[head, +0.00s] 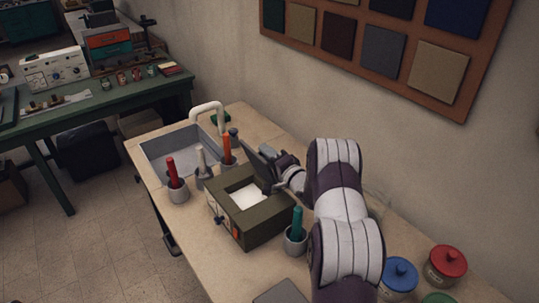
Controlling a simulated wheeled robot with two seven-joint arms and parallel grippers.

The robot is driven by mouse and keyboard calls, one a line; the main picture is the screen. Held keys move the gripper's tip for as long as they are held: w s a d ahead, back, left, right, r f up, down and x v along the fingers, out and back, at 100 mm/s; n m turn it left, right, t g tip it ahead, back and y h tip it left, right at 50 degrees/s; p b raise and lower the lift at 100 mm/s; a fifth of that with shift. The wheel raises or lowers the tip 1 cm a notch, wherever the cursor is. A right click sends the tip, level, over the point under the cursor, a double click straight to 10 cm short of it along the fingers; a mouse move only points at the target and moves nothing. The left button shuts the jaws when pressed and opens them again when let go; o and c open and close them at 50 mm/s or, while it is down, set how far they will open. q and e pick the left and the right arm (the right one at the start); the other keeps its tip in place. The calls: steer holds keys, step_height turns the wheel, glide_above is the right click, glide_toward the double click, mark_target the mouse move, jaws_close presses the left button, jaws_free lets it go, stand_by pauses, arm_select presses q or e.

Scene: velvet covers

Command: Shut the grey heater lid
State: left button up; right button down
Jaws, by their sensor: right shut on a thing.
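The heater is an olive box (249,226) with a white inside, standing on the bench in the middle of the head view. Its dark grey lid (262,172) stands raised and tilted at the box's back right side, so the top is open. My right gripper (277,168) reaches in from the right, behind the box, and is shut on the lid. Its fingertips are partly hidden by the lid. My left gripper is not in view.
Cups with a red (171,172), an orange (227,149) and a teal handle (297,222) stand close around the box. A sink (180,150) lies behind left. Blue (399,274) and red (446,264) lidded jars stand right of my arm.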

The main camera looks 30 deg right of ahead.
steer(key=c, duration=0.8)
jaws_free()
steer(key=s+b, duration=0.1)
steer(key=s, duration=0.3)
steer(key=s+b, duration=0.1)
steer(key=s, duration=0.3)
steer(key=s+d+b, duration=0.1)
steer(key=s, duration=0.3)
steer(key=shift+s, duration=0.3)
